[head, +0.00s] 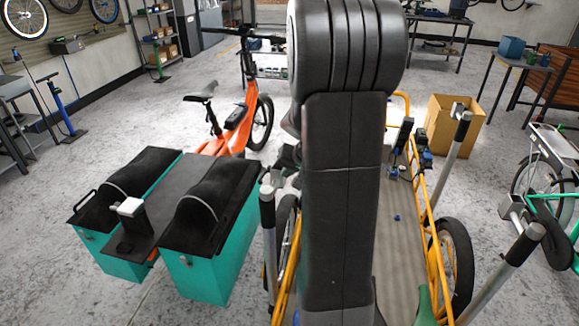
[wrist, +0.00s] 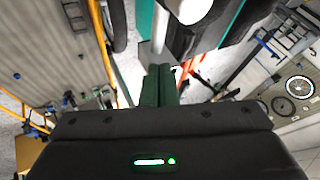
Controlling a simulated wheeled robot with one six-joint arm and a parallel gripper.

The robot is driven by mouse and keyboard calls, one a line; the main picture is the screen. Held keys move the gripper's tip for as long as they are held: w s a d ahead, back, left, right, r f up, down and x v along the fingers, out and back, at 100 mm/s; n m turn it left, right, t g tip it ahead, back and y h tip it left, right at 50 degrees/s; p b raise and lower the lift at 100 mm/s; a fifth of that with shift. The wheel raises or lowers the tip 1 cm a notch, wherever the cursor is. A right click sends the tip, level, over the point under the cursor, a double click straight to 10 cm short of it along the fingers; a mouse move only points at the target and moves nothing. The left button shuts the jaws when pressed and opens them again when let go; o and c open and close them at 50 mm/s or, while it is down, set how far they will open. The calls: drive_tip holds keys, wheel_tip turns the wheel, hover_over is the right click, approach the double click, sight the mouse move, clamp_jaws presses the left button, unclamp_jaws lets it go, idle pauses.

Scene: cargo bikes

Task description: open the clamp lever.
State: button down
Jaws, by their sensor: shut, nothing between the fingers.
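I cannot pick out the clamp lever for certain in either view; my arm covers the middle of the head view. In the wrist view my gripper (wrist: 160,72) shows as two dark green fingers, shut together with nothing between them. Their tips are close to the lower end of a pale tube (wrist: 159,32), with a bright white part (wrist: 188,9) beside it. I cannot tell whether the fingers touch the tube. My gripper is hidden in the head view.
A yellow-framed cargo bed (head: 411,240) lies behind and right of my arm. Grey posts with black grips stand left (head: 268,235) and right (head: 500,265). Teal boxes (head: 205,270) are at the left, an orange bike (head: 232,128) behind. A cardboard box (head: 448,133) stands farther right.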

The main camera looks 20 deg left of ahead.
drive_tip(key=x, duration=0.5)
drive_tip(key=shift+w+a+f, duration=0.15)
drive_tip(key=shift+a+f, duration=0.1)
drive_tip(key=shift+f, duration=0.05)
drive_tip(key=a+p, duration=0.2)
drive_tip(key=a, duration=0.1)
drive_tip(key=shift+a+r, duration=0.15)
drive_tip(key=shift+a, duration=0.3)
drive_tip(key=shift+s, duration=0.2)
